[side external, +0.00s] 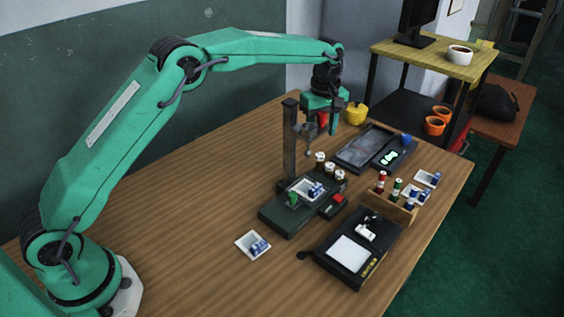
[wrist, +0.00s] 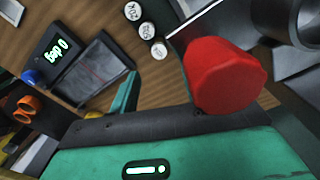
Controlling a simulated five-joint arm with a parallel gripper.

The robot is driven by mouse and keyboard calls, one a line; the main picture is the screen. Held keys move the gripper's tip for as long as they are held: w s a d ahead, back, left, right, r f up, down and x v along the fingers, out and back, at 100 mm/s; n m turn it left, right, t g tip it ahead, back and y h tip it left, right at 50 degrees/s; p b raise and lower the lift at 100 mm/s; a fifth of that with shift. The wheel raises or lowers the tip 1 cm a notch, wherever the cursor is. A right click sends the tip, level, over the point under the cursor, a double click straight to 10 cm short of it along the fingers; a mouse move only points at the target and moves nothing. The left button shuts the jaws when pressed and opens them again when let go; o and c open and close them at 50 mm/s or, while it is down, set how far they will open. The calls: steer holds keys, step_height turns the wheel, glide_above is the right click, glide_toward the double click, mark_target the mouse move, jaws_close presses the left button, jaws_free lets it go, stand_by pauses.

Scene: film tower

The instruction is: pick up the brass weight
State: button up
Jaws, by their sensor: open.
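I cannot single out the brass weight for sure. A rounded yellow item with a small knob (side external: 355,113) sits at the table's back edge in the side view; I cannot tell whether it is brass. Several small brownish cylinders with white, dark-lettered tops (side external: 320,161) stand behind the black tower base; the wrist view also shows them (wrist: 146,30). My gripper (side external: 324,106) points down beside the tower's upper part, above the table. Its teal fingers stand apart. A red rounded part (wrist: 226,76) shows between them in the wrist view; I cannot tell whether they touch it.
The grey tower post (side external: 290,140) stands close left of my gripper. A dark tray with a display (side external: 366,147) lies to the right. A bottle rack (side external: 390,209), a black device (side external: 350,253) and a white dish (side external: 253,245) stand nearer the front. The table's left part is clear.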

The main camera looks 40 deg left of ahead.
mark_target(319, 154)
steer(key=shift+f, duration=0.5)
steer(key=shift+f, duration=2.95)
steer(key=c, duration=1)
jaws_close()
steer(key=shift+r, duration=0.2)
step_height(319, 154, up, 18)
steer(key=shift+f, duration=0.15)
